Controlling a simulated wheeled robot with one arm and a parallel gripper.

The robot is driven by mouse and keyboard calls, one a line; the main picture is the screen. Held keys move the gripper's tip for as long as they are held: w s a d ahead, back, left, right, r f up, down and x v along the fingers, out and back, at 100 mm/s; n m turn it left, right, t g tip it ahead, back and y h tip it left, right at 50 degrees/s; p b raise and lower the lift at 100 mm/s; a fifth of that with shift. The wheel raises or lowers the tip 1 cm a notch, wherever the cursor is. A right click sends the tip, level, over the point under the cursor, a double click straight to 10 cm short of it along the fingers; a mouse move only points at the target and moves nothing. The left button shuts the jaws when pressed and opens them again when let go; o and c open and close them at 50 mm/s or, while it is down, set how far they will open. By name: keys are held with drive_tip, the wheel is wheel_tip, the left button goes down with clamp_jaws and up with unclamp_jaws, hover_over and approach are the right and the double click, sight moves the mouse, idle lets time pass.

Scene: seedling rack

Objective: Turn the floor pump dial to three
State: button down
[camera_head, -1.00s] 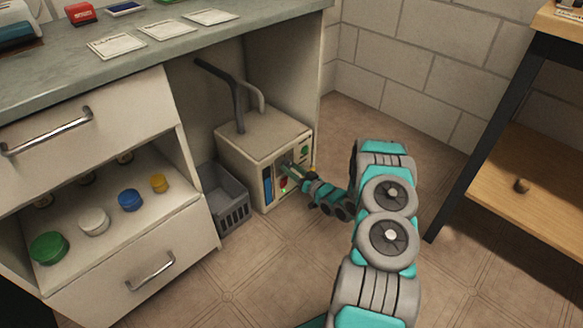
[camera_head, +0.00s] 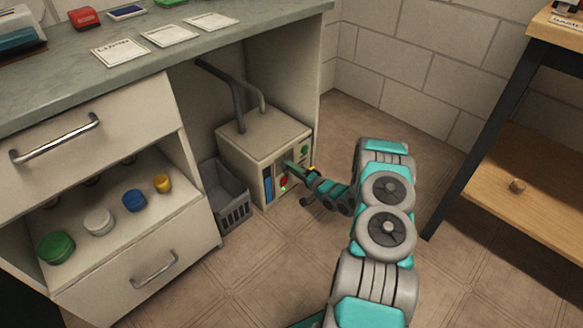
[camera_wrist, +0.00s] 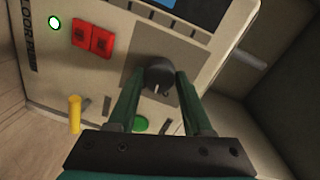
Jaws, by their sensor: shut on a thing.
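The floor pump (camera_head: 250,152) is a cream box on the floor under the counter, with two hoses rising from its top. In the wrist view its front panel (camera_wrist: 115,60) is tilted and reads "FLOOR PUMP" in part. The dial (camera_wrist: 158,75) is a dark round knob on a grey plate. My gripper (camera_wrist: 158,88) is shut on the dial, one dark green finger on each side. In the head view my gripper (camera_head: 292,166) reaches the pump's front from the right. The dial's number marks are too small or hidden to read.
The panel also has red switches (camera_wrist: 92,38), a lit green lamp (camera_wrist: 54,22), a yellow peg (camera_wrist: 74,112) and a green button (camera_wrist: 141,124). A grey basket (camera_head: 228,200) stands left of the pump. Floor is clear in front.

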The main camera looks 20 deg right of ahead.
drive_tip(key=shift+d+m+y, duration=0.1)
drive_tip(key=shift+m+y, duration=0.3)
drive_tip(key=shift+m, duration=3.1)
drive_tip(key=shift+c, duration=1.6)
unclamp_jaws()
drive_tip(key=v, duration=0.7)
drive_tip(key=shift+s+d, duration=0.15)
drive_tip(key=shift+s, duration=0.2)
